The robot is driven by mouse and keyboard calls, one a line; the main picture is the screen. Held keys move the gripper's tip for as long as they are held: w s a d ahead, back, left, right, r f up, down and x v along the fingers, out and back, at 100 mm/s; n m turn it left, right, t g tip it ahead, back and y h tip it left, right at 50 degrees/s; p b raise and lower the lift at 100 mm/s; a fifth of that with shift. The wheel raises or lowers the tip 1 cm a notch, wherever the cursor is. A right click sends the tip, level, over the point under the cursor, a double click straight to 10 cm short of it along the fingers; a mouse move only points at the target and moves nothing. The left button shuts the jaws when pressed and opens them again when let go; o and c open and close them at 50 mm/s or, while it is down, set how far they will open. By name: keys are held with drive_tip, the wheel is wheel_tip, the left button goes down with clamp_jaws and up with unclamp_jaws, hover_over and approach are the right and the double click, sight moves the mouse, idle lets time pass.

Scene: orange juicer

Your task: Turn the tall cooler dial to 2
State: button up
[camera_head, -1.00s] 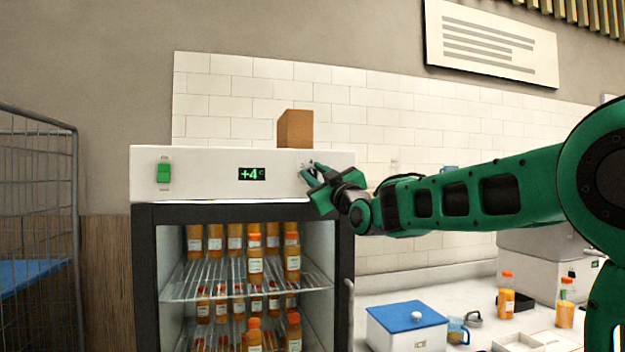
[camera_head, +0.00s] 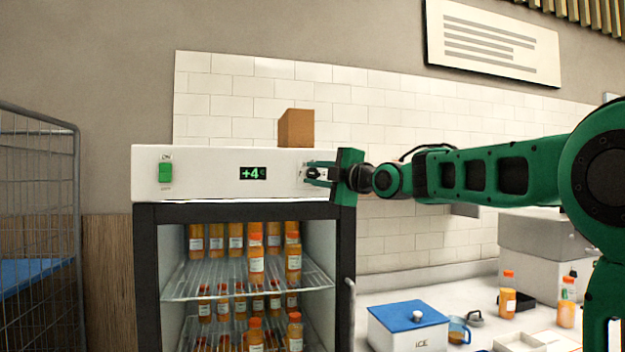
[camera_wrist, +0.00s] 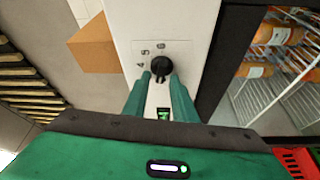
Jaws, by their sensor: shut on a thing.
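The tall cooler (camera_head: 200,181) has a white top panel with a green display (camera_head: 253,174) reading +4. In the head view the fingers hide most of the dial.
A green switch (camera_head: 165,172) is on the panel's left. A brown box (camera_head: 296,128) stands on top of the cooler. Bottles fill the shelves below. A white box with a blue lid (camera_head: 408,318) stands on the counter at right. A wire cage (camera_head: 40,220) is at left.

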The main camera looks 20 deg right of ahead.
drive_tip(key=shift+f+n+g, duration=0.25)
drive_tip(key=shift+n+g, duration=0.15)
drive_tip(key=shift+n, duration=0.5)
clamp_jaws()
drive_tip(key=shift+w+d, duration=0.1)
drive_tip(key=shift+d, duration=0.15)
drive_tip(key=o, duration=0.7)
unclamp_jaws()
drive_tip(key=v, duration=1)
drive_tip(key=shift+s+a+r, duration=0.1)
drive_tip(key=shift+s+r, duration=0.1)
drive_tip(key=shift+s, duration=0.3)
drive_tip(key=shift+f, duration=0.1)
